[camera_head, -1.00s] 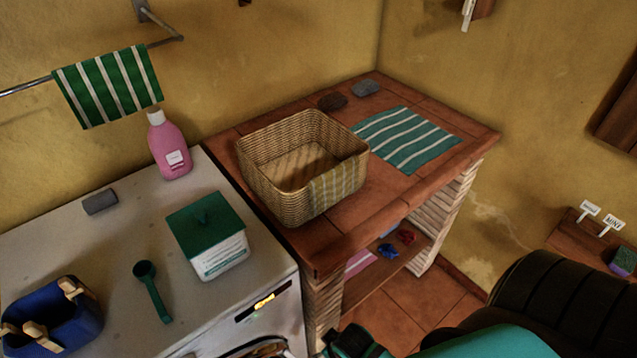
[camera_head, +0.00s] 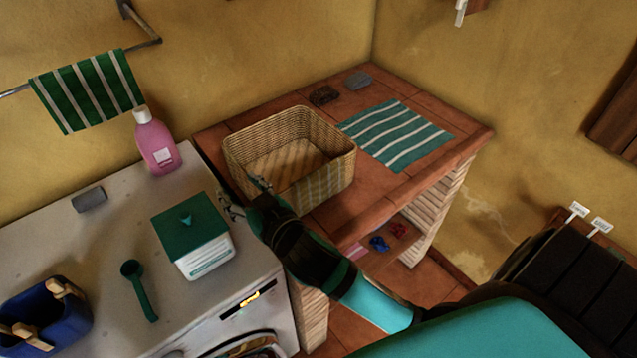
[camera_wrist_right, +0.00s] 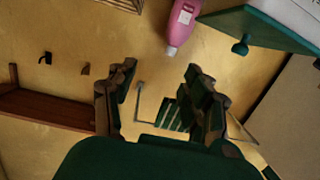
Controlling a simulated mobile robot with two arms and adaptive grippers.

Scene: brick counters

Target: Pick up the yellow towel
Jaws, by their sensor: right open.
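The yellow towel (camera_head: 322,187), pale with faint stripes, hangs over the front right rim of the wicker basket (camera_head: 240,155) in the head view. The right gripper (camera_head: 245,198) is left of the towel, by the basket's front left side and the green-lidded box. It is open and empty, and its arm reaches in from the lower right, passing in front of the basket's lower edge. In the right wrist view the open fingers (camera_wrist_right: 160,78) point toward the yellow wall; the towel is not visible there. The left gripper is not in view.
A teal striped cloth (camera_head: 395,135) lies on the brick counter. A green striped towel (camera_head: 88,90) hangs on the wall rail.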

